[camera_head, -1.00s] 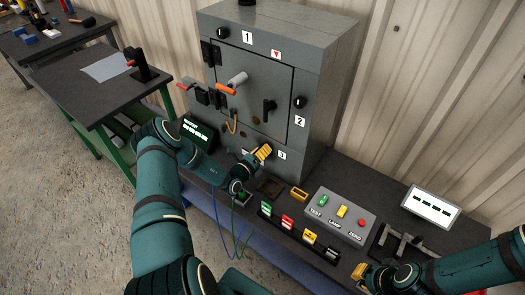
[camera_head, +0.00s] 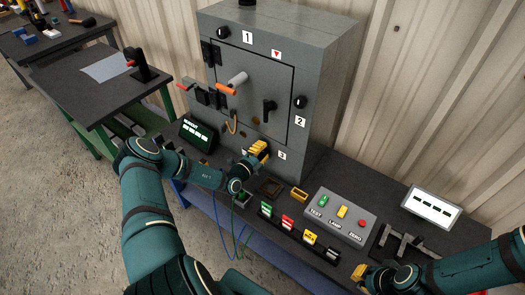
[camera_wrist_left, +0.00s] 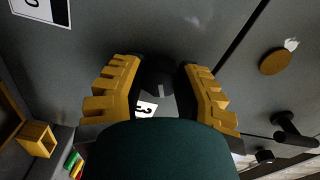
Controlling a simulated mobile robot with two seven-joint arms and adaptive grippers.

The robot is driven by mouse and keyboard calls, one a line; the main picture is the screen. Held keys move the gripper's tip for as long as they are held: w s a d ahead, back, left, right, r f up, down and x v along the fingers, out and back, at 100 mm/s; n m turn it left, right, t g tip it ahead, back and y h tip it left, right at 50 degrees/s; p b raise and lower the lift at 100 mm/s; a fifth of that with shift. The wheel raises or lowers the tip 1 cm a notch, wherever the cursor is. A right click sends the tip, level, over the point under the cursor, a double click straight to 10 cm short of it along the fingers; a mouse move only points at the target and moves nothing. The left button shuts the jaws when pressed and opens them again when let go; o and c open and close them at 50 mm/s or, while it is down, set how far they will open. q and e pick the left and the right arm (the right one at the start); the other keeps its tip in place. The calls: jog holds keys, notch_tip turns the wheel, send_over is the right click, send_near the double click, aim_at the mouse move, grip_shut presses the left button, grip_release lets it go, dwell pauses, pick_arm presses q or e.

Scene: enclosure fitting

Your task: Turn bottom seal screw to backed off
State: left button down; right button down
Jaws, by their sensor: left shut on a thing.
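The grey enclosure (camera_head: 262,75) stands on the bench, with screws by labels 1, 2 and 3. My left gripper (camera_head: 258,152) is at the lower front of the enclosure, left of label 3. In the left wrist view the yellow fingers (camera_wrist_left: 158,88) are shut on the bottom seal screw (camera_wrist_left: 159,76), a dark round knob with a small pale mark. The head view hides this screw behind the gripper. My right gripper (camera_head: 362,272) is low over the bench's front right; its opening is unclear.
The enclosure door carries a black handle (camera_head: 268,108) and an orange-gripped lever (camera_head: 228,88). A button box (camera_head: 340,214), small coloured blocks and a yellow open box (camera_head: 299,195) stand to the right. A lit display (camera_head: 198,133) is at left.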

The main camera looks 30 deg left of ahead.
pick_arm(q)
jog(key=n, duration=0.6)
jog(key=shift+r, duration=0.1)
jog(key=n+b, duration=0.1)
jog(key=n, duration=0.5)
jog(key=shift+w+r, duration=0.1)
jog(key=shift+r, duration=0.05)
jog(key=shift+n, duration=0.3)
jog(key=c, duration=0.6)
grip_release()
